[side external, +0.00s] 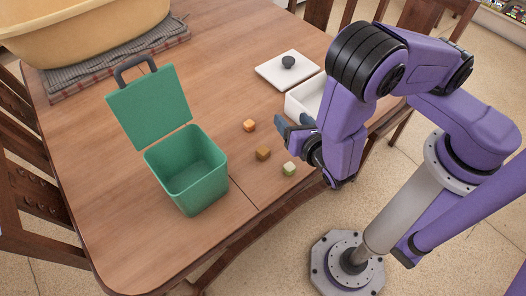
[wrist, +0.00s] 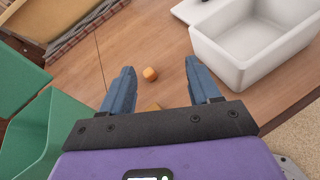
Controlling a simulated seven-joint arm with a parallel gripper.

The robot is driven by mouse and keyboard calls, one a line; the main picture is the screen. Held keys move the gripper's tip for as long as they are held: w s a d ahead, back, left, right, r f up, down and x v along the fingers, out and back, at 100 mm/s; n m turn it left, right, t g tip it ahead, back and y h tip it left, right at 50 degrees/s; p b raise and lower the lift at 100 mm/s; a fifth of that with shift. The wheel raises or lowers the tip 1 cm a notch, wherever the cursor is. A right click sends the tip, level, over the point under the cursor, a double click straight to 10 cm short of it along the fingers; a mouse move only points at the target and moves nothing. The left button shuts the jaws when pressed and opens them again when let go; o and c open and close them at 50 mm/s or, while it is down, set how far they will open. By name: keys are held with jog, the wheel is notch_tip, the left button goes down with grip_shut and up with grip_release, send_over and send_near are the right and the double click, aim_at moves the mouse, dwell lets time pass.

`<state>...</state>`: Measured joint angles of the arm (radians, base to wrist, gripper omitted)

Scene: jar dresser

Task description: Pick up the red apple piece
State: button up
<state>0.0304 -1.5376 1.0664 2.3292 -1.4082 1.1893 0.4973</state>
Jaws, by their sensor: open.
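Three small cube-like pieces lie on the wooden table. One is orange (side external: 249,125), one is brown (side external: 263,153), and one is pale green (side external: 289,169). None looks plainly red; the orange one comes closest. In the wrist view the orange piece (wrist: 150,74) lies ahead, between the lines of my fingers, and a second piece (wrist: 154,107) is partly hidden by the gripper body. My gripper (side external: 292,121) is open and empty, with blue fingers, to the right of the pieces in the side view. The fingers also show in the wrist view (wrist: 160,67), apart from the orange piece.
A green box (side external: 190,182) with its lid (side external: 150,108) raised stands left of the pieces. A white container (side external: 302,98) is close behind my gripper, with its white lid (side external: 287,70) on the table. A large tan basin (side external: 85,38) sits on a folded cloth (side external: 120,70) at far left.

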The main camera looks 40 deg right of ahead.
aim_at(264, 151)
jog(key=a+f+n+y, duration=0.1)
jog(key=f+n+y, duration=0.1)
jog(key=f, duration=0.1)
jog(key=s+a+f+n+y, duration=0.1)
jog(key=a+f+n, duration=0.1)
jog(key=f+n, duration=0.1)
jog(key=s+a+f+n+y, duration=0.1)
jog(key=f+n+y, duration=0.1)
jog(key=f, duration=0.1)
jog(key=shift+a+f+y, duration=0.15)
jog(key=shift+f+y, duration=0.15)
jog(key=shift+f, duration=0.05)
jog(key=shift+x, duration=3.65)
jog(key=shift+f, duration=0.1)
jog(key=c, duration=1)
